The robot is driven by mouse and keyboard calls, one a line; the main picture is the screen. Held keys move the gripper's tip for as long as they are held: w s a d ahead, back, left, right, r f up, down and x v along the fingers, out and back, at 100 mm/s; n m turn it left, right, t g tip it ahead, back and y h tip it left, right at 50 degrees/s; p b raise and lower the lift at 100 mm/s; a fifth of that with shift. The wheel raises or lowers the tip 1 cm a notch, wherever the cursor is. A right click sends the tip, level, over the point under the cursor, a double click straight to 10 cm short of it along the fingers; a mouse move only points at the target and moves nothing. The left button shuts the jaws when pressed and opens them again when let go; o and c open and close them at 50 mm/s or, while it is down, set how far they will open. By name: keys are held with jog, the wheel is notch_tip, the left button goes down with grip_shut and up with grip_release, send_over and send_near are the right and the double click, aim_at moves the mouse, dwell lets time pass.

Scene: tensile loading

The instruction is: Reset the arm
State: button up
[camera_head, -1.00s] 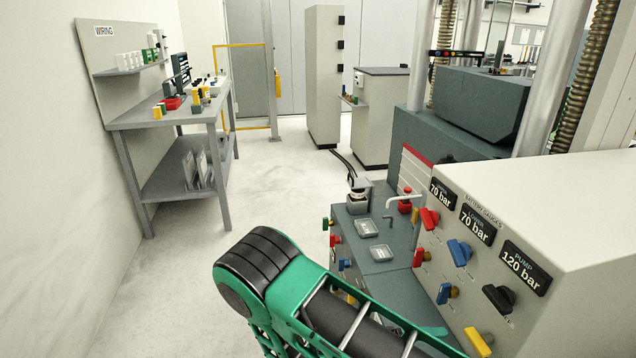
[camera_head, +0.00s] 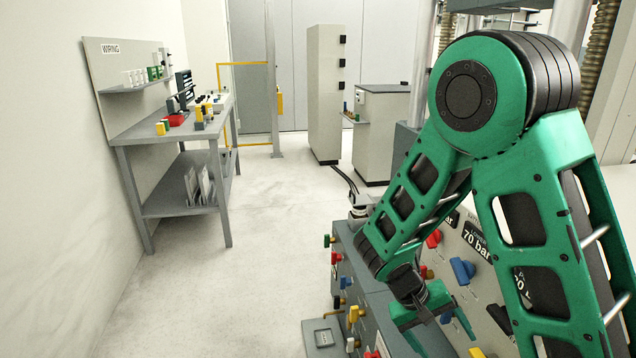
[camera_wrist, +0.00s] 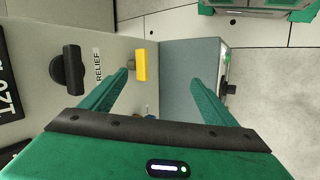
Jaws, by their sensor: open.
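My green arm is raised and bent at the right of the head view, with its forearm reaching down to the machine console. A yellow knob (camera_wrist: 140,65) marked near RELIEF shows beside the left finger. I cannot tell whether the finger touches it. A black knob (camera_wrist: 68,70) is further left.
The pressure console (camera_head: 612,180) stands at the right with red, blue and yellow knobs. A lower grey cabinet (camera_head: 375,290) with coloured knobs is beside it. A wiring bench (camera_head: 150,137) stands at the left wall. The floor (camera_head: 255,280) between is clear.

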jog(key=s+d+r+t+y, duration=0.1)
jog(key=s+r+t+y, duration=0.15)
jog(key=r, duration=0.75)
jog(key=s+r+t+y, duration=0.2)
jog(key=r+t+y, duration=0.2)
jog(key=r, duration=0.6)
jog(key=s+d+f+m+g, duration=0.1)
jog(key=s+d+m+g, duration=0.1)
jog(key=s+d, duration=0.3)
jog(key=s+d+f+m+g, duration=0.1)
jog(key=s+d+m+g, duration=0.2)
jog(key=s+d, duration=0.3)
jog(key=s+m, duration=0.1)
jog(key=s, duration=0.4)
jog(key=shift+w+d+y, duration=0.1)
jog(key=shift+y, duration=0.15)
jog(key=shift+w+f, duration=0.2)
jog(key=shift+w, duration=0.3)
